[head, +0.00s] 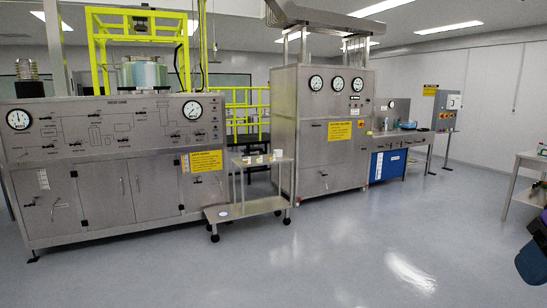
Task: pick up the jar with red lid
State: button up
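I cannot make out a jar with a red lid in the head view. Several small pale items (262,159) stand on the top of a steel cart (250,206), too small to identify. Small objects also sit on the steel bench right of the tall cabinet, and I cannot tell if one is the jar. A dark blue and black part cut off at the right edge looks like my own arm. My gripper's fingers do not show.
A wide steel panel cabinet (100,190) stands left, and a tall gauge cabinet (312,155) stands mid-picture. A blue box (387,165) is under the steel bench (408,137). A table (530,159) is cut off at right. The grey floor (370,240) in front is clear.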

aim_at(259, 155)
jog(key=i+j+u, duration=0.35)
jog(key=i, duration=0.75)
jog(key=i+u, duration=0.35)
jog(key=i, duration=2.55)
jog(key=i+z, duration=0.1)
jog(key=i, duration=0.45)
jog(key=i+j+z, duration=0.1)
jog(key=i, duration=0.45)
jog(key=i+j+z, duration=0.1)
jog(key=i, duration=0.45)
jog(key=i+j+z, duration=0.2)
jog(key=i+z, duration=0.25)
jog(key=i+j+z, duration=0.85)
